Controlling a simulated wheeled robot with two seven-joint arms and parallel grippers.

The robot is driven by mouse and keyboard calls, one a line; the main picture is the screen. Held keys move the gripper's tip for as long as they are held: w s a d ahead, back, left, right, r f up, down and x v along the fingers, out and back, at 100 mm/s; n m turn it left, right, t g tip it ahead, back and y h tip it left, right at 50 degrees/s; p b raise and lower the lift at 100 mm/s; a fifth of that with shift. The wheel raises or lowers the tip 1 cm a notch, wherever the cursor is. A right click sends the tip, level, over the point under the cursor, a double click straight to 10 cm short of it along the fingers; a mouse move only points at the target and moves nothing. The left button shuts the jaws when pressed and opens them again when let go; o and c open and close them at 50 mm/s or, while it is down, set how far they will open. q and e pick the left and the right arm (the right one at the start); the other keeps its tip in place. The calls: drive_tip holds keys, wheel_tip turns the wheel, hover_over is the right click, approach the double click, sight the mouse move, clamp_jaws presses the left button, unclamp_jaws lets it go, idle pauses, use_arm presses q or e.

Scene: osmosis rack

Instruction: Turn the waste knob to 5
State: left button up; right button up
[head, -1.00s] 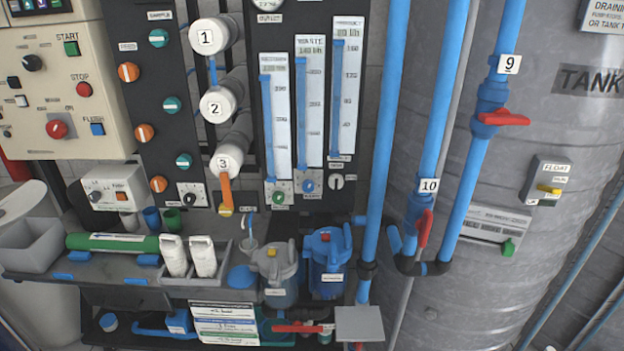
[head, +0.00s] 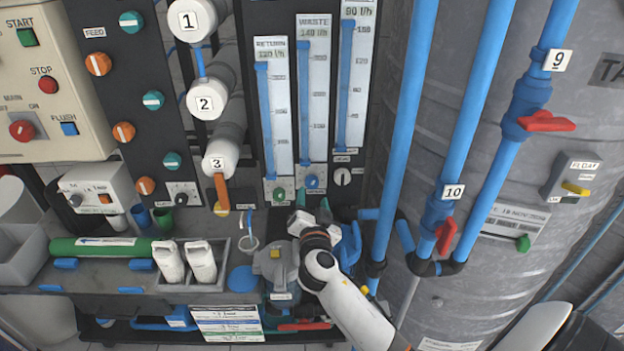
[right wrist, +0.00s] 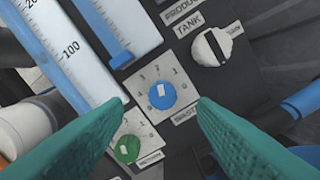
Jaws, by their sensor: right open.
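The waste knob (head: 312,181) is a small blue dial with a white pointer mark, on a pale plate under the WASTE flow tube. In the right wrist view the knob (right wrist: 161,95) sits between the two teal fingers, with small numerals around it. Its pointer mark points roughly up in that view; the exact number is too small to tell. My right gripper (head: 312,203) is open and empty just below the knob in the head view. Its fingertips (right wrist: 161,102) show either side of the knob, with no visible contact. My left gripper is not in view.
The green return knob (head: 279,194) is close at the left of the blue one. The black-and-white product/tank selector (head: 342,176) is close at its right. Blue pipes (head: 407,130) run to the right. Filter housings (head: 275,262) stand below the panel.

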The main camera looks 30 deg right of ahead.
sight(312, 185)
drive_tip(key=p+x, duration=0.1)
drive_tip(key=x, duration=0.5)
drive_tip(key=shift+w+d+f, duration=0.15)
drive_tip(key=shift+w, duration=0.05)
drive_tip(key=shift+w+d, duration=0.15)
drive_tip(key=shift+w, duration=0.1)
drive_tip(key=c, duration=1)
drive_tip(key=shift+o, duration=0.2)
drive_tip(key=shift+f, duration=0.1)
